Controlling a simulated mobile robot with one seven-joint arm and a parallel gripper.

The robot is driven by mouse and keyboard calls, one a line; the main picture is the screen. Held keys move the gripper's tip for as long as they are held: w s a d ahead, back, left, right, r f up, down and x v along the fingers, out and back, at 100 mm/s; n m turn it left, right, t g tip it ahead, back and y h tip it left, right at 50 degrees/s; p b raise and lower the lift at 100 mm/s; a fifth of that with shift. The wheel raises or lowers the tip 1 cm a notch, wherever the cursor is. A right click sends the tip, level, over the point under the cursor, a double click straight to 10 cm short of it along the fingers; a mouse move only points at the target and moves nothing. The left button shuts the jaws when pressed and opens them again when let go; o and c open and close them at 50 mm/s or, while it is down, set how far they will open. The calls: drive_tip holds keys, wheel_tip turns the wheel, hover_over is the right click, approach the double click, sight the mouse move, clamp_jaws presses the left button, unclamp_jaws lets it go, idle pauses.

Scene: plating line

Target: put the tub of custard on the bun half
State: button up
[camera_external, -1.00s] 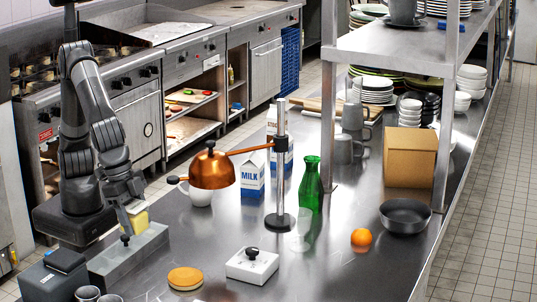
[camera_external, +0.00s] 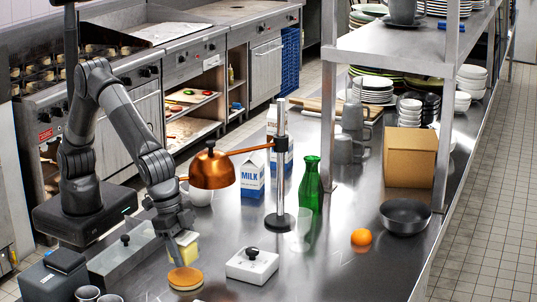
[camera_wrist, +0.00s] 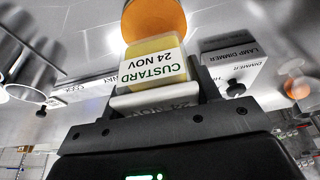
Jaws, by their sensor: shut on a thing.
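The tub of custard (camera_external: 191,247) is pale yellow with a light lid. Its label reads CUSTARD 24 NOV in the wrist view (camera_wrist: 152,66). My gripper (camera_external: 186,240) is shut on it and holds it over the bun half (camera_external: 185,279). The bun half is a round, golden-brown piece lying on the steel counter. It shows just beyond the tub in the wrist view (camera_wrist: 153,18). The tub's lower edge is close to the bun's top; I cannot tell whether they touch.
The white lamp dimmer box (camera_external: 252,264) stands right of the bun. A grey bin (camera_external: 112,262) with a clear lid is at left, and metal cups (camera_external: 88,293) are at front left. Bare counter lies at front right.

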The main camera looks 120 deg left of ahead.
drive_tip(key=shift+f, duration=1.6)
drive_tip(key=shift+f, duration=0.2)
drive_tip(key=o, duration=1.1)
drive_tip(key=v, duration=1.2)
drive_tip(key=shift+r, duration=0.2)
